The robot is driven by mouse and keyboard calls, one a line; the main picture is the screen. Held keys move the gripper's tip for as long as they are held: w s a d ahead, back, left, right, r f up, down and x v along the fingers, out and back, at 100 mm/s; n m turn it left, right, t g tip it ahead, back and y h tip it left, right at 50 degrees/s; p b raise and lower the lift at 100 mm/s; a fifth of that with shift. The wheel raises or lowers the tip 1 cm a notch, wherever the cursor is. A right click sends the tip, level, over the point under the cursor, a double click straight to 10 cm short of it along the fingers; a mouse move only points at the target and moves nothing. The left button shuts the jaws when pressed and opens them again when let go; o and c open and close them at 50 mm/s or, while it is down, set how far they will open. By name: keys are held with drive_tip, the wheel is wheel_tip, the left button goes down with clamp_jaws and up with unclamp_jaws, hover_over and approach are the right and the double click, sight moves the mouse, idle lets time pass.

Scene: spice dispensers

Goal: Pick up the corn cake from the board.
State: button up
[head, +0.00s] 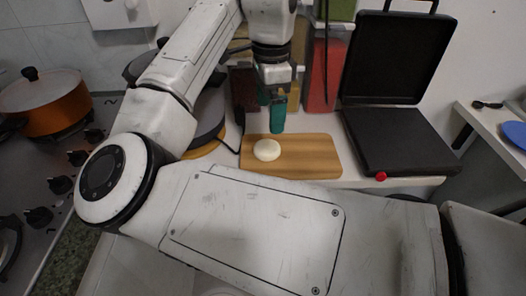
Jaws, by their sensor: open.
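The corn cake (267,150) is a round, pale cream disc. It lies flat on the left part of the wooden board (315,157), which rests on the white counter. My gripper (277,128) points down just above and behind the corn cake, near the board's back edge. Its teal fingers are open and appear apart from the cake. From this angle the gap between the fingers is hard to see.
An open black grill (400,140) stands right of the board. Spice dispensers with red contents (325,75) stand behind. A dark round pan (208,115) is on the left. An orange pot (45,105) sits on the stove. The board's right half is clear.

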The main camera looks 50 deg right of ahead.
sight(267, 146)
drive_tip(key=f, duration=0.7)
drive_tip(key=f+b, duration=0.1)
drive_tip(key=f, duration=0.2)
drive_tip(key=shift+w+a+f, duration=0.15)
drive_tip(key=shift+w+a, duration=0.05)
drive_tip(key=shift+a, duration=0.05)
drive_tip(key=shift+c, duration=0.4)
drive_tip(key=c, duration=1.1)
